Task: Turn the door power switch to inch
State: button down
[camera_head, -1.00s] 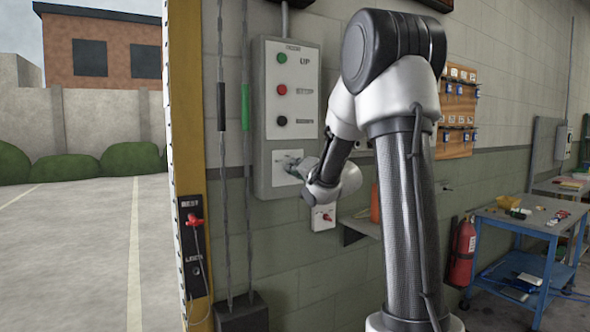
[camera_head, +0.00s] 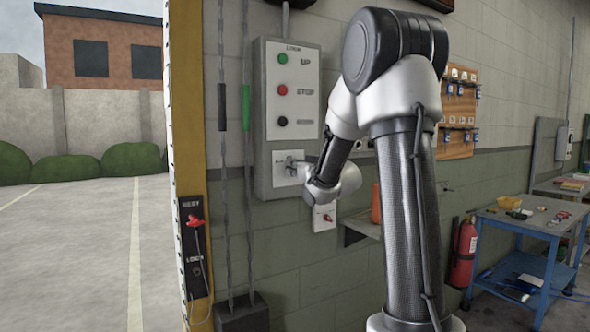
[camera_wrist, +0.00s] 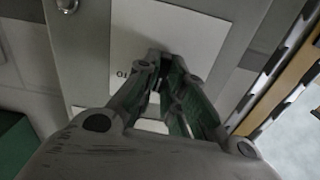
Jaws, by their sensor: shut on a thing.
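The grey door control box (camera_head: 259,150) hangs on the wall, with a green UP button (camera_head: 283,59), a red STOP button (camera_head: 282,90) and a black button (camera_head: 283,121). Below them is a white switch plate (camera_head: 283,180), also in the wrist view (camera_wrist: 205,45), where part of a label shows. My gripper (camera_head: 293,163) is at this plate. In the wrist view, its fingers (camera_wrist: 158,62) are closed together against the plate, shut on the switch knob. The fingers hide the knob, so its setting cannot be read.
A small box with a red switch (camera_head: 325,217) sits just below my wrist. Hanging chains (camera_head: 222,200) and a yellow door post (camera_head: 188,130) are at the left. A wall shelf (camera_head: 360,228), fire extinguisher (camera_head: 463,250) and blue workbench (camera_head: 530,225) are at the right.

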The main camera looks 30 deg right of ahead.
jog(key=n, duration=1)
jog(key=shift+a+n, duration=0.25)
jog(key=shift+n, duration=0.05)
dwell(0.4)
jog(key=c, duration=1.5)
grip_release()
jog(key=shift+w+f, duration=0.1)
jog(key=s, duration=1.2)
jog(key=shift+d, duration=0.2)
